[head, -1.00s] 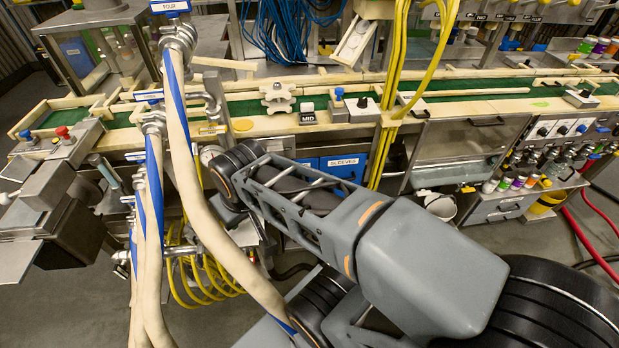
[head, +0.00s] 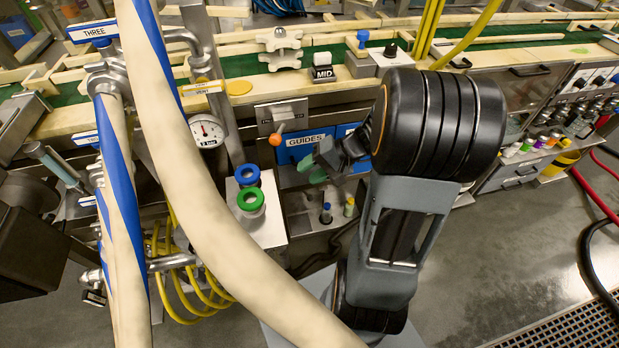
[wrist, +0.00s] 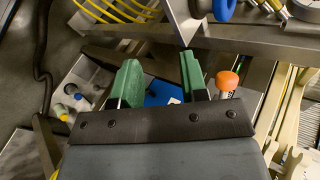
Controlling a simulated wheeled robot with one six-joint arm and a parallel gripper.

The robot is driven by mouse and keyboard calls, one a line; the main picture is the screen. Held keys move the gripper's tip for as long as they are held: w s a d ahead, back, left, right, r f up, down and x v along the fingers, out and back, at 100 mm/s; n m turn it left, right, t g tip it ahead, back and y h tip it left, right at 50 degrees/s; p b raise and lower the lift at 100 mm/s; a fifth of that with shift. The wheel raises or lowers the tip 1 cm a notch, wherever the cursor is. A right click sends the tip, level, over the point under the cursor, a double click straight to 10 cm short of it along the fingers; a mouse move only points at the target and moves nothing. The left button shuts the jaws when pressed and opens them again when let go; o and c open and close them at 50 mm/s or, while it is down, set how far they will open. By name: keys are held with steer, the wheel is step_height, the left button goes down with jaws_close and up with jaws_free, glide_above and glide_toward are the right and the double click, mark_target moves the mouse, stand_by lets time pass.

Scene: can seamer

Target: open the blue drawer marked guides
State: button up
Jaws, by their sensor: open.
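The blue drawer marked GUIDES (head: 300,154) is under the conveyor bench, in the middle of the head view. Its label faces out and it looks shut. My gripper (head: 312,170) is in front of the drawer's lower right part, with its green fingers apart and nothing seen between them. In the wrist view the two green fingers of my gripper (wrist: 160,82) are spread. A patch of the blue drawer (wrist: 162,92) shows between them, most of it hidden by the gripper. I cannot tell whether the fingers touch the drawer, and its handle is not clear to see.
A lever with an orange knob (head: 275,139) sticks out just left of the drawer label; the knob is right of the fingers in the wrist view (wrist: 227,80). A thick beige hose (head: 190,180) hangs left of the drawer. Blue and green rings (head: 250,199) sit on a metal stand.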

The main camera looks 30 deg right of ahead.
steer(key=w+d+f+m+t+h+b, duration=0.1)
steer(key=w+d+f+m+t+b, duration=0.15)
steer(key=d+f+t, duration=0.35)
steer(key=w+d+f+m+t+b, duration=0.2)
steer(key=d+f+m+t+b, duration=0.2)
steer(key=d+f, duration=0.4)
steer(key=x, duration=0.8)
steer(key=b+x, duration=0.1)
steer(key=x, duration=0.3)
steer(key=shift+w+a+r, duration=0.25)
steer(key=shift+w+a, duration=0.05)
steer(key=shift+a, duration=0.05)
steer(key=shift+c, duration=0.4)
jaws_close()
